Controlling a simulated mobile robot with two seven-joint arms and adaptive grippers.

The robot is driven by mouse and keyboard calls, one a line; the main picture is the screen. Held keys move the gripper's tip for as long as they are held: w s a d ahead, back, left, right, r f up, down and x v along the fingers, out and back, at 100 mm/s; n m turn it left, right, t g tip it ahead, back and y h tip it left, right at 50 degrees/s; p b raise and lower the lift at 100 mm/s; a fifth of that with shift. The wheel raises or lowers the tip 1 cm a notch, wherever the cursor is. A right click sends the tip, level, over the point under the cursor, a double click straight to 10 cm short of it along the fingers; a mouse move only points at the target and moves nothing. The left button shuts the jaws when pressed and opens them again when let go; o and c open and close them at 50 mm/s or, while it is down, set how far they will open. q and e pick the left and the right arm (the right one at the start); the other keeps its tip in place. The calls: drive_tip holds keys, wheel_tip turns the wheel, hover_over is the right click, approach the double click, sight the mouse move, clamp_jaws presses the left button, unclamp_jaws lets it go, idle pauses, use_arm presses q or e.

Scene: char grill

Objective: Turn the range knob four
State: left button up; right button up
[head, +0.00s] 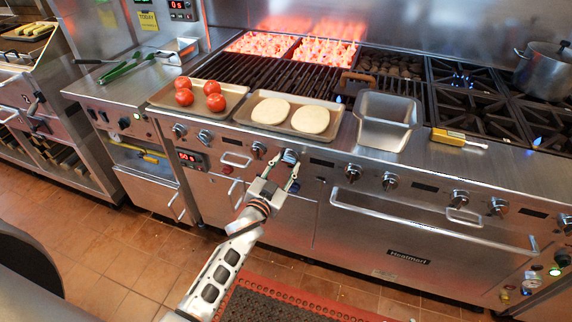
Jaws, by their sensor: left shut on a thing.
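Range knob four (290,157) is a dark-faced round knob on the steel front panel, below the tray with the two flatbreads. My left gripper (286,164) reaches up to it from below, with its fingers on either side of the knob and shut on it. The fingers partly hide the knob, so its pointer angle cannot be made out. Other knobs stand along the same panel: one (258,150) just left of the gripper and one (352,173) further right. My right gripper is not in view.
A tray of tomatoes (233,91), a tray of flatbreads (334,131), and a metal pan (386,139) sit along the front ledge above the panel. An oven door handle (430,224) sticks out at the right.

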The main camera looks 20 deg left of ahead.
use_arm(q)
drive_tip(key=m, duration=0.3)
drive_tip(key=shift+a+r+m+p, duration=0.1)
drive_tip(key=shift+m+p, duration=0.25)
drive_tip(key=shift+m, duration=1.55)
drive_tip(key=shift+r, duration=0.1)
drive_tip(key=o, duration=1.1)
drive_tip(key=shift+s, duration=0.3)
drive_tip(key=s+a, duration=0.1)
drive_tip(key=s, duration=1)
drive_tip(key=shift+s+r, duration=0.15)
drive_tip(key=shift+r, duration=0.1)
